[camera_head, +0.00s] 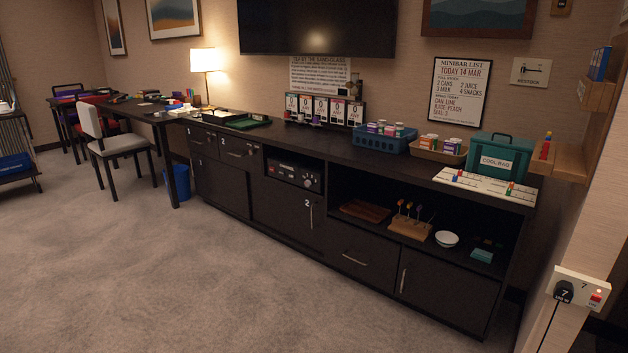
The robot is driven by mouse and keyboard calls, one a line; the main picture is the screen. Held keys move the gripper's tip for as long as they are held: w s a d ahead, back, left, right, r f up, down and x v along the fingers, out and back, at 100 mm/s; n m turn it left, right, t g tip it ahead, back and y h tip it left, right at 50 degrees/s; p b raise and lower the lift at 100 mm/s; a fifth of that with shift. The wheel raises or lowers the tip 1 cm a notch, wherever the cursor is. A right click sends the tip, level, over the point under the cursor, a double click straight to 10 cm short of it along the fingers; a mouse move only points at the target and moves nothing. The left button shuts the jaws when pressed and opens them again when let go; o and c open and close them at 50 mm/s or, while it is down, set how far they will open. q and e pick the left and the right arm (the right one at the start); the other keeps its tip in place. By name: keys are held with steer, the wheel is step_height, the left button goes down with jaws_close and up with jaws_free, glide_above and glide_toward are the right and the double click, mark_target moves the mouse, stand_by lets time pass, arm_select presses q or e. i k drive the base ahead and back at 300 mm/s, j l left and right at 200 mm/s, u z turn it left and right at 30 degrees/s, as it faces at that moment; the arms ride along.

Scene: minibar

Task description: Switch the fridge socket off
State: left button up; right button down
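A white wall socket plate (573,274) marked 7 is at the lower right, on the end face of the wall. A black plug (564,291) marked 7 sits in it, and a dark cable hangs below. A red rocker switch (596,299) is on the plate's right side, with a small red glow above it. The lettering under the numbers is too small to read, so I cannot tell from a label that it is the fridge's. No fridge is clearly seen. Neither of my grippers is in view.
A long dark cabinet (290,215) runs along the back wall, with a teal cool bag (500,157) and a white board (485,186) on its right end. Wooden shelves (570,160) jut out above the socket. The carpet (200,270) in front is clear.

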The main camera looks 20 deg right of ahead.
mark_target(594, 301)
steer(key=i+z, duration=0.3)
steer(key=z, duration=0.15)
steer(key=i+j+z, duration=0.1)
steer(key=i+z, duration=0.2)
steer(key=z, duration=0.15)
steer(key=i+j+z, duration=0.2)
steer(key=z, duration=0.25)
steer(key=i+j+z, duration=0.7)
steer(key=i+l, duration=0.4)
